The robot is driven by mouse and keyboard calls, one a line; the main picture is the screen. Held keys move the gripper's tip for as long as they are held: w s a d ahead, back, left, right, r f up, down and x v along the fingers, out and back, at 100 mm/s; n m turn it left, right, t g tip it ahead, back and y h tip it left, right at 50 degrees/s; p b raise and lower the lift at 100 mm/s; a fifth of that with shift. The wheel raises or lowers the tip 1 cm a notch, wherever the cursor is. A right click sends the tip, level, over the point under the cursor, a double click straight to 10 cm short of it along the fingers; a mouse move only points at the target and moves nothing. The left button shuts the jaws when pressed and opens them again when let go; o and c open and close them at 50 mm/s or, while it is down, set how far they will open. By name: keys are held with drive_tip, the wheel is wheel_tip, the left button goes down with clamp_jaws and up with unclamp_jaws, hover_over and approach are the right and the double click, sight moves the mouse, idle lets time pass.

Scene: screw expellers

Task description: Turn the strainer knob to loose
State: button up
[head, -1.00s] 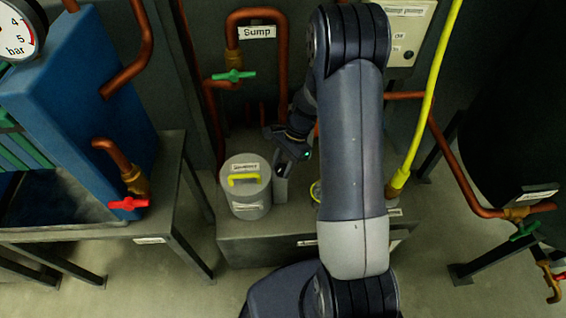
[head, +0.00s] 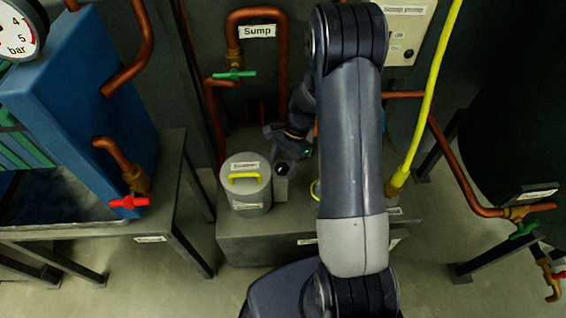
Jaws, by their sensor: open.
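The strainer (head: 246,195) is a grey upright cylinder with a yellow handle (head: 243,177) on its lid and small white labels. A round black knob-like part (head: 282,169) shows just right of it, above a grey upright piece. My gripper (head: 287,157) is just right of the strainer lid, at or right above this black part. I cannot tell whether they touch. The jaws are open, but the fingers are small and dark in this view. The yellow handle is clear of my gripper.
The strainer stands on a grey plinth (head: 232,240). The pipe with the green valve (head: 234,74) rises behind. A yellow hose (head: 425,115) runs down at right. A table (head: 180,185) stands at left.

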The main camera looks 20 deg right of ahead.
drive_tip(key=p+v, duration=0.2)
drive_tip(key=v, duration=0.8)
drive_tip(key=shift+r, duration=0.4)
drive_tip(key=shift+d, duration=0.15)
drive_tip(key=a+f+m+p, duration=0.1)
drive_tip(key=f+m+p, duration=0.1)
drive_tip(key=f+p, duration=0.1)
drive_tip(key=s+a+f+m+t+p, duration=0.1)
drive_tip(key=f+m+p, duration=0.1)
drive_tip(key=f+p, duration=0.1)
drive_tip(key=s+a+f+m+t+p, duration=0.1)
drive_tip(key=f+m+p, duration=0.1)
drive_tip(key=f+p, duration=0.2)
drive_tip(key=shift+a+p, duration=0.25)
drive_tip(key=shift+p, duration=0.05)
drive_tip(key=shift+c, duration=0.2)
